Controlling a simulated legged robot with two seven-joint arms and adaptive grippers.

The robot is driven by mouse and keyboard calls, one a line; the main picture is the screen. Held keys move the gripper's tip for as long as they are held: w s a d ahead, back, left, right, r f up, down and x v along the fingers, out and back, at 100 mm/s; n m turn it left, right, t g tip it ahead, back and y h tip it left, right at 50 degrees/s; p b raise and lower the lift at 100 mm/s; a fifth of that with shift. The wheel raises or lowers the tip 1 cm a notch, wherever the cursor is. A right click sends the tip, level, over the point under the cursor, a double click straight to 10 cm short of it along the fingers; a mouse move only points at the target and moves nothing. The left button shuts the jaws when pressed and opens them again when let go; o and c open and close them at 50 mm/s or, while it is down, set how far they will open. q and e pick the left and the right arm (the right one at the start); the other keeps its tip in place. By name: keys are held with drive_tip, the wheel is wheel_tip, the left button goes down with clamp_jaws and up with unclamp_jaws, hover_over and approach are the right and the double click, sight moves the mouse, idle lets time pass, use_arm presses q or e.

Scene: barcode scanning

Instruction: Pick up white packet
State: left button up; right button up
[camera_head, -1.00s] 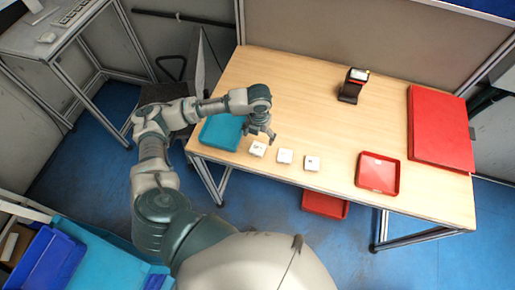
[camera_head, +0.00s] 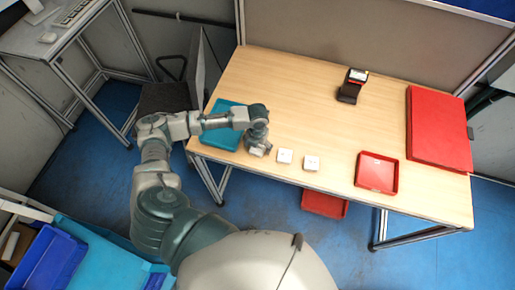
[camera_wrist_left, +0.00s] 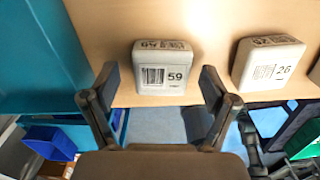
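Three small white packets sit in a row near the front edge of the table. The leftmost white packet, marked 59 (camera_wrist_left: 165,72), is between the spread fingers of my left gripper (camera_wrist_left: 158,84) in the wrist view. In the head view my left gripper (camera_head: 258,147) is down over this packet and mostly hides it. The fingers are open, and I cannot tell if they touch it. The middle packet (camera_head: 284,156), marked 26 in the wrist view (camera_wrist_left: 268,63), and the right packet (camera_head: 311,163) lie to the right. My right gripper is not in view.
A teal tray (camera_head: 214,138) is close on the left of the gripper. A red tray (camera_head: 377,173), a red panel (camera_head: 439,130) and a black-and-red scanner (camera_head: 352,86) are on the right and back of the wooden table (camera_head: 290,100). The table's middle is clear.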

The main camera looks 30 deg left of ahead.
use_arm(q)
drive_tip(key=c, duration=1.1)
drive_tip(key=shift+r, duration=0.15)
